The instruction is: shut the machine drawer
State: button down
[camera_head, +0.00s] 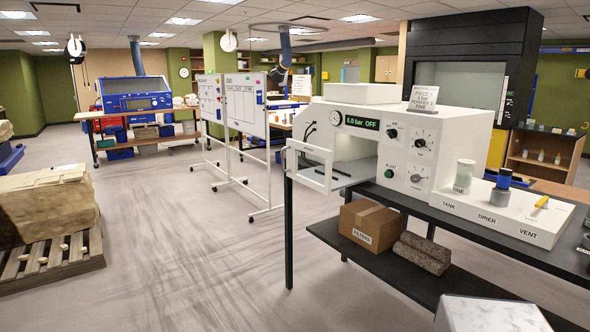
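The machine (405,150) is a white box on a black bench at centre right. Its display reads "6.0 bar OFF", with a gauge, knobs and a green button on the front. The machine drawer (307,166) stands out to the left of the machine's opening, its white-framed front panel apart from the body. A handle shows on the outside of that panel. Part of the drawer's floor shows between the panel and the opening, and I see nothing lying on it. The inside of the machine is partly hidden. My gripper is not in view.
The bench (500,245) carries a white panel with several fittings, labelled TANK, DRIER and VENT. Whiteboards (240,102) stand behind the drawer. The floor (190,250) to the left is clear, up to a pallet (50,265).

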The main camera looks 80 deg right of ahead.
aim_at(331, 176)
jog(key=u, duration=0.2)
jog(key=k, duration=0.9)
jog(key=z, duration=0.85)
jog(key=i, duration=1)
jog(key=z, duration=0.1)
